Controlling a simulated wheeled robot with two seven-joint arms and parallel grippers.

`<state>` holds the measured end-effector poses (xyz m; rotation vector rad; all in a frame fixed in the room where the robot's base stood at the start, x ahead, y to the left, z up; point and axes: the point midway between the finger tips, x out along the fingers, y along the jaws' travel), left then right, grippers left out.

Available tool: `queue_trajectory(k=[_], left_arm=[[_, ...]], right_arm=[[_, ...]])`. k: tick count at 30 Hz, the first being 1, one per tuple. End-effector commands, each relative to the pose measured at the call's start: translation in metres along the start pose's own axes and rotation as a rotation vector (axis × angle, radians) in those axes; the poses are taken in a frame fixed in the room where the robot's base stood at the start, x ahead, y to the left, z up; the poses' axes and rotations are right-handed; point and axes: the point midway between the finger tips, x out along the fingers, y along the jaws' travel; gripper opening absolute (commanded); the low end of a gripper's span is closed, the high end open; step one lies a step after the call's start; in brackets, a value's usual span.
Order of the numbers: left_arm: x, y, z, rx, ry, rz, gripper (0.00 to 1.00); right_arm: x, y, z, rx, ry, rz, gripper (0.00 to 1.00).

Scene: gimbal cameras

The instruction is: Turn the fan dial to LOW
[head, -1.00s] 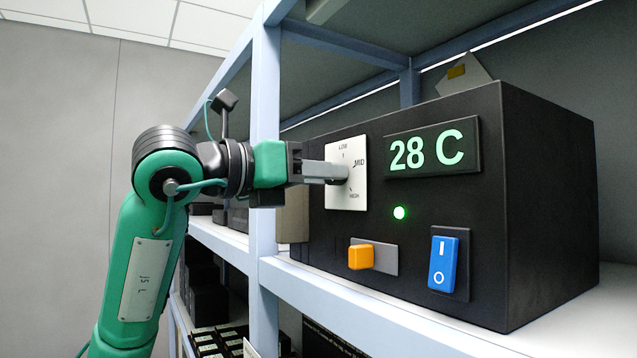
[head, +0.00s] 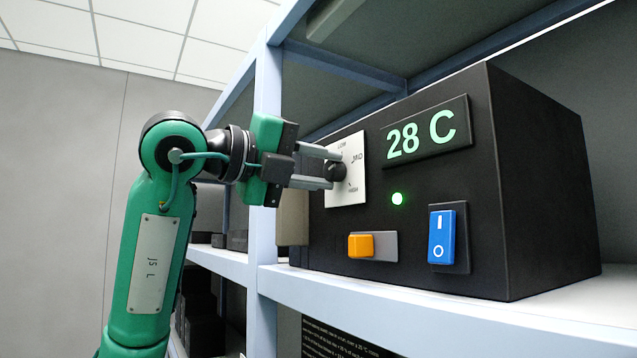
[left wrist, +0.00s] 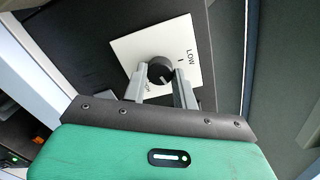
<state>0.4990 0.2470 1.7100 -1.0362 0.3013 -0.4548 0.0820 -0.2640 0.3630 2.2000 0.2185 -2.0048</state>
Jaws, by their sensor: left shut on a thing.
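The fan dial (head: 336,173) is a black round knob on a white plate (head: 354,192) marked LOW at the top, MID at the right and HIGH at the bottom. The plate is on the front of a black box (head: 548,190). My left gripper (head: 331,169) is shut on the dial, one finger above it and one below in the head view. In the left wrist view the dial (left wrist: 160,71) sits between the two grey fingers, with LOW readable beside it. I cannot tell for sure which mark its pointer faces. My right gripper is not in view.
The box stands on a pale blue shelf (head: 420,312) and carries a green 28 C display (head: 428,132), a lit green lamp (head: 397,199), an orange slider (head: 361,245) and a blue rocker switch (head: 442,237). A shelf post (head: 265,120) rises close behind my left gripper.

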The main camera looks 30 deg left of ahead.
Motion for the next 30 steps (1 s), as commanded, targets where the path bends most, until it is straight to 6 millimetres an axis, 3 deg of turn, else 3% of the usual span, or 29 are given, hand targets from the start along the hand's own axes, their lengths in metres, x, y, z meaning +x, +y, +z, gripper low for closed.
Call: queue_trajectory(k=[17, 30], left_arm=[[0.000, 0.003, -0.001, -0.548, 0.016, -0.002, 0.06], [0.000, 0.003, -0.001, -0.959, 0.028, -0.003, 0.06]], right_arm=[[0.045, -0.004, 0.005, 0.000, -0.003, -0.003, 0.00], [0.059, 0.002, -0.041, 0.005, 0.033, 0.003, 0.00]])
